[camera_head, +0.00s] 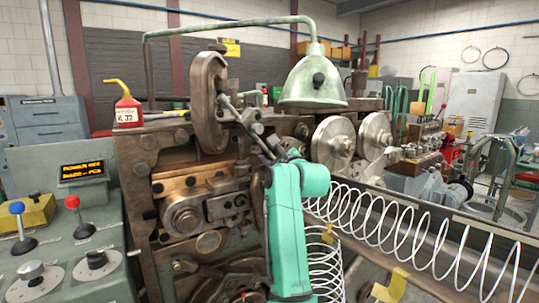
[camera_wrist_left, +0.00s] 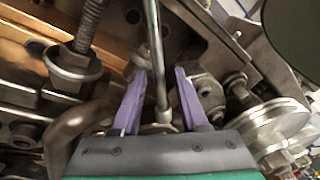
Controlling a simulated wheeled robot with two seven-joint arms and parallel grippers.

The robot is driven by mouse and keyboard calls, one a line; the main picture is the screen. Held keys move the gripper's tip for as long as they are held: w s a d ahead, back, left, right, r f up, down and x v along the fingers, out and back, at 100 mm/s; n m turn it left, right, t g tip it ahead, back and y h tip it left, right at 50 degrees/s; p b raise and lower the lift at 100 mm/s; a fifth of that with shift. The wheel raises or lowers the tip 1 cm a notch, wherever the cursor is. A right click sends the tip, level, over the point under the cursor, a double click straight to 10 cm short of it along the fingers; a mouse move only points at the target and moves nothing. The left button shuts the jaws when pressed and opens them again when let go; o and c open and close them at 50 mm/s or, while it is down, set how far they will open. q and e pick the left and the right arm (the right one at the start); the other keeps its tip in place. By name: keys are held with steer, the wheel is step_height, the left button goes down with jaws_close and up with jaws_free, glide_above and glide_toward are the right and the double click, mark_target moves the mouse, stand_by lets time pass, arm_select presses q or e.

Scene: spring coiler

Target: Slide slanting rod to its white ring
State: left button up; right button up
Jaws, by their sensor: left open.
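The slanting rod (camera_head: 233,113) is a thin grey metal bar. It runs down and to the right from the upright cast bracket on the machine front. My left gripper (camera_head: 263,148) is at its lower part, largely hidden by my wrist. In the left wrist view, the gripper (camera_wrist_left: 160,72) is open. Its two purple fingers stand on either side of the rod (camera_wrist_left: 155,50), with visible gaps. The rod's rounded pale end shows low between the fingers. I cannot make out a white ring for certain. My right gripper is not in view.
The coiler's cast body (camera_head: 140,165) lies close around the gripper. A green lamp (camera_head: 315,80) hangs above right, beside grey discs (camera_head: 333,143). White spring coils (camera_head: 400,225) stretch to the lower right. A lever console (camera_head: 75,270) stands at the left.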

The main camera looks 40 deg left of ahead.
arm_select(q)
steer(key=shift+s+d+f+b, duration=0.1)
steer(key=shift+d+b, duration=0.2)
steer(key=b+v, duration=0.7)
steer(key=v, duration=0.7)
